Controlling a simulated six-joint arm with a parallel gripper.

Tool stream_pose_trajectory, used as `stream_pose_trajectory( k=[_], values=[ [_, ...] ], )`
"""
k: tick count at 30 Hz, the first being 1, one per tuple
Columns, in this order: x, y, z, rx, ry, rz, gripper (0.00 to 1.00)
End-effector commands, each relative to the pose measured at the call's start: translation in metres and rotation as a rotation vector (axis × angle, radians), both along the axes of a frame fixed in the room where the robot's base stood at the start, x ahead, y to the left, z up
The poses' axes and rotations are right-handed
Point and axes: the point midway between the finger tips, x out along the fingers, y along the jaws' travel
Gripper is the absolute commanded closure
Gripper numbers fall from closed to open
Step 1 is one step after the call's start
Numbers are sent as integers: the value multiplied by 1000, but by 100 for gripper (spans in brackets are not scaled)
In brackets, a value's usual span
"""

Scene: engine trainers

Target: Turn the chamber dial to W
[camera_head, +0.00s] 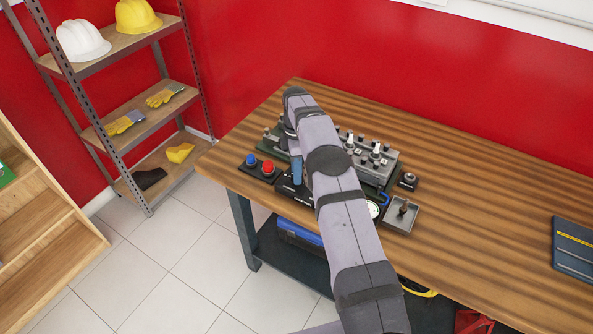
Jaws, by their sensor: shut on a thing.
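My arm reaches from the bottom of the head view over the trainer panels on the bench, and its wrist bends down at the far end. The jaws of my gripper are hidden behind my own arm, so what they touch does not show. The chamber dial cannot be picked out; it may be behind the arm. A grey panel (383,159) with several small levers and knobs shows to the right of the arm. No dial letters can be read.
A box with a blue button (251,160) and a red button (268,168) sits left of the arm. A round white gauge (373,210) and a small joystick box (403,214) are on the right. The wooden bench (480,225) is clear farther right, up to a dark blue tablet-like object (574,248).

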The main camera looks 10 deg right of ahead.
Motion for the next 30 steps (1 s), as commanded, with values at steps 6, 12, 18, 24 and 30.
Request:
stream_pose_trajectory(
  k=[6,12,18,24,30],
  values=[
    [-2,0,-2,0,8,12,95],
    [-2,0,-3,0,8,11,95],
    [-1,0,-2,0,5,10,54],
    [-1,0,-1,0,2,9,54],
    [0,0,0,0,1,8,54]
  ],
)
